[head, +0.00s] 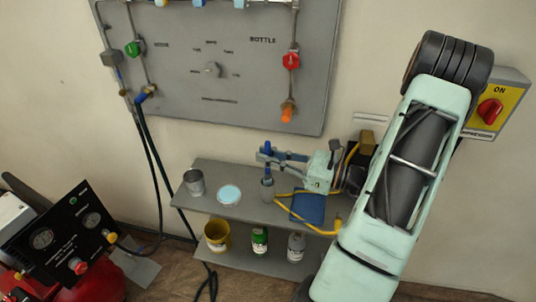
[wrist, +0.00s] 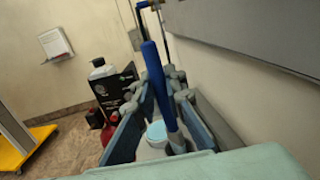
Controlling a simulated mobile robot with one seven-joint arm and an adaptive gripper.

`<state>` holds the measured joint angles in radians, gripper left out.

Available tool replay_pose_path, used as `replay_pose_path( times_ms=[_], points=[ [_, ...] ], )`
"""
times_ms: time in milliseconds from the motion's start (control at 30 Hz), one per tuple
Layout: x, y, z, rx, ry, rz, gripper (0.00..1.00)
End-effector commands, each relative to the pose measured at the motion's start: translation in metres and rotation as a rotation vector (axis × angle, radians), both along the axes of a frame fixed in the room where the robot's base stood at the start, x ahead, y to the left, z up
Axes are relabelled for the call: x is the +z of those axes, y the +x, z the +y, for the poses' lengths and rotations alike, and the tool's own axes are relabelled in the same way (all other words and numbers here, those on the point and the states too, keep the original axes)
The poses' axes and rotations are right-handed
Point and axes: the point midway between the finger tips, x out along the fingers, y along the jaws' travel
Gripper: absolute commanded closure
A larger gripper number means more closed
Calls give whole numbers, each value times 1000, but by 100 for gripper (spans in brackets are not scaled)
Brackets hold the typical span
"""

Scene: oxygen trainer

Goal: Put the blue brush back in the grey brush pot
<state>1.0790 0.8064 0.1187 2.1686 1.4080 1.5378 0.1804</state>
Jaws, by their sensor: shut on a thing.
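The blue brush (head: 267,162) stands nearly upright between the fingers of my gripper (head: 270,155), which is shut on it. In the wrist view the brush (wrist: 155,85) is a blue stick rising between the two fingers (wrist: 160,122), leaning a little left.
The grey shelf (head: 205,206) also holds a grey tin (head: 194,181), a light blue disc (head: 229,194), a blue mat (head: 309,208) and a yellow cable (head: 316,228). A yellow bucket (head: 216,237) and bottles stand below. The grey panel (head: 220,100) is behind.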

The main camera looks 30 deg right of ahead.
Motion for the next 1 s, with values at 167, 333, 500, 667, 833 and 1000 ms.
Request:
replay_pose_path(
  times_ms=[167, 333, 500, 667, 833, 1000],
  points=[
    [-9, 0, 0, 0, 1, 1, 100],
    [-16, 0, 0, 0, 1, 1, 100],
    [-23, 0, 0, 0, 1, 1, 100],
    [-29, 0, 0, 0, 1, 1, 100],
    [-31, 0, 0, 0, 0, 0, 100],
    [-31, 0, 0, 0, 0, 0, 100]
  ],
)
